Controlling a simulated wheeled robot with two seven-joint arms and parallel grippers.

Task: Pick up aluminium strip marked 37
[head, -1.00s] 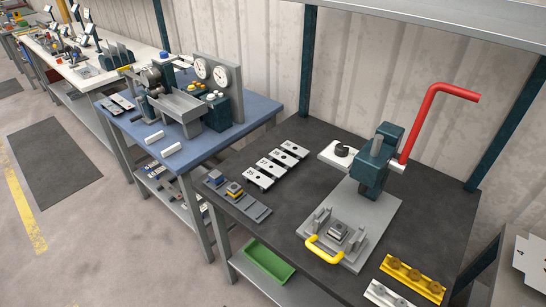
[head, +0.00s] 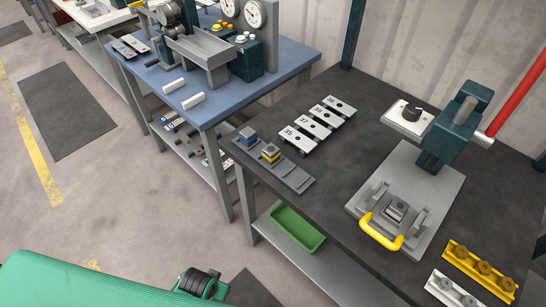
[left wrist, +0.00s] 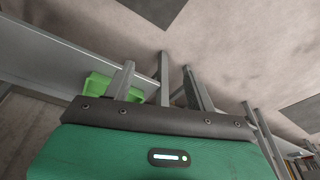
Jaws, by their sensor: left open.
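The aluminium strip marked 37 (head: 313,126) lies flat on the dark bench top in the head view. It is second from the front in a row of similar strips, between the one marked 35 (head: 295,138) and the one marked 38 (head: 324,115). My left gripper (left wrist: 160,85) shows in the left wrist view, open with nothing between its fingers. It is away from the strips, which do not show in that view. My green left arm shows at the lower left of the head view. My right gripper is not in view.
The bender with a red lever (head: 512,95) and its grey plate (head: 375,190) stands right of the strips. A grey fixture (head: 290,175) with small blocks lies in front. A green tray (head: 297,228) sits on the lower shelf. Yellow (head: 470,262) and pale blocks lie at lower right.

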